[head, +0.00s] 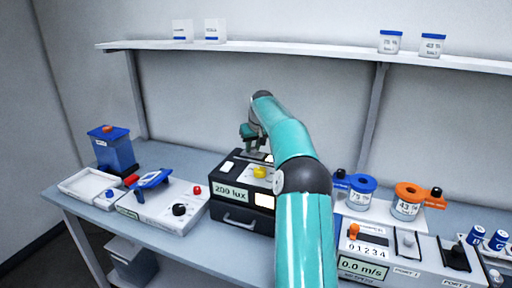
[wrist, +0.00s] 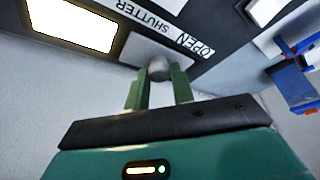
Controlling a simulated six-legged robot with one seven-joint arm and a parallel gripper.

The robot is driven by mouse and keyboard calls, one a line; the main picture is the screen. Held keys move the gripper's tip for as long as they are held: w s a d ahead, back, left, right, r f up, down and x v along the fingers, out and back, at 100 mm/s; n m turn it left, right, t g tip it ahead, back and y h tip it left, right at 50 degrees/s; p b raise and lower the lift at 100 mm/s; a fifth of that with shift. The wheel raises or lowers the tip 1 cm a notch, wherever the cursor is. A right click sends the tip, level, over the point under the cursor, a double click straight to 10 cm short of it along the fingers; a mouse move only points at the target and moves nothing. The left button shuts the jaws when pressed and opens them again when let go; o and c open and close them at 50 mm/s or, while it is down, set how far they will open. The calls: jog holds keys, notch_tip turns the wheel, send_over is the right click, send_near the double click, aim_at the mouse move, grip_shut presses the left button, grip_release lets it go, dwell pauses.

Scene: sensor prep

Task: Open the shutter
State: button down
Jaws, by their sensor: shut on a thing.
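The black light box (head: 232,208) stands mid-table with a "200 lux" display (head: 231,192) on its front. In the wrist view, its dark panel (wrist: 225,30) carries upside-down "SHUTTER" and "OPEN" labels (wrist: 165,20). A round grey knob (wrist: 159,68) sits on a light plate beside them. My gripper (wrist: 158,85) is shut on the knob, with one green finger on each side. In the head view, my gripper is over the back of the box, and my arm hides part of it.
A bright lit window (wrist: 72,22) shows beside the labels. A white unit with a blue holder (head: 153,179) stands left of the box. A yellow knob (head: 260,172) is on the box. Blue and orange ringed jars (head: 408,208) and a "0.0 m/s" unit (head: 363,269) stand to the right.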

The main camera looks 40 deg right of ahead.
jog(key=c, duration=1.2)
grip_release()
jog(key=v, duration=1.4)
jog(key=s+a+r+n, duration=0.1)
jog(key=s+a+r, duration=0.15)
jog(key=a, duration=1.05)
jog(key=s+a+r+n, duration=0.1)
jog(key=s+a, duration=0.3)
jog(key=a, duration=1)
jog(key=shift+n+t+y, duration=0.6)
jog(key=shift+n+y, duration=0.1)
jog(key=shift+n, duration=0.1)
jog(key=s+a+f, duration=0.5)
jog(key=s, duration=0.3)
jog(key=s+a+f, duration=0.5)
jog(key=s, duration=0.3)
jog(key=s+a+f, duration=0.5)
jog(key=s, duration=0.3)
jog(key=shift+s+a, duration=0.2)
